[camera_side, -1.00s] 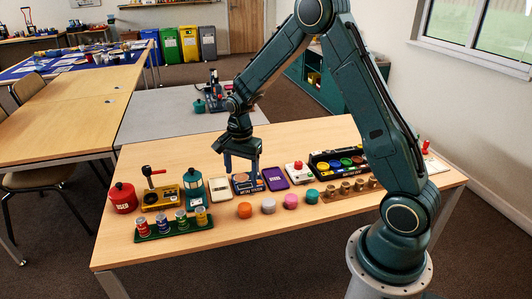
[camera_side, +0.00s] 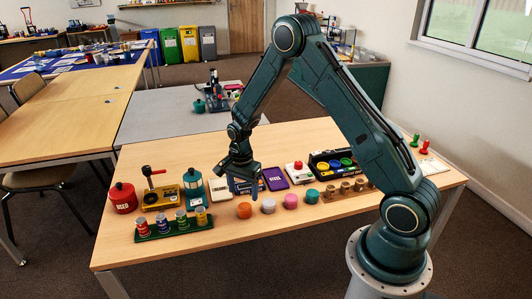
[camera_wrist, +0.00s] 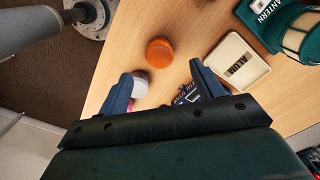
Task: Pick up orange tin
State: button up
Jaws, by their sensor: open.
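My gripper (camera_side: 240,178) hangs just behind the tin in the side view, above the metal tester. In the wrist view my gripper (camera_wrist: 163,80) has its two blue fingers spread and empty. The left finger partly covers the white tin (camera_wrist: 140,86).
A cream box (camera_side: 221,190) and a teal lantern (camera_side: 195,187) stand at left. A green rack (camera_side: 150,235) holds several small tins. The table's front is clear.

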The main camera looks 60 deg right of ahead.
aim_at(244, 206)
jog(key=shift+f, duration=1.4)
jog(key=shift+f, duration=0.1)
jog(key=shift+f, duration=2.5)
jog(key=shift+c, duration=0.4)
jog(key=c, duration=1)
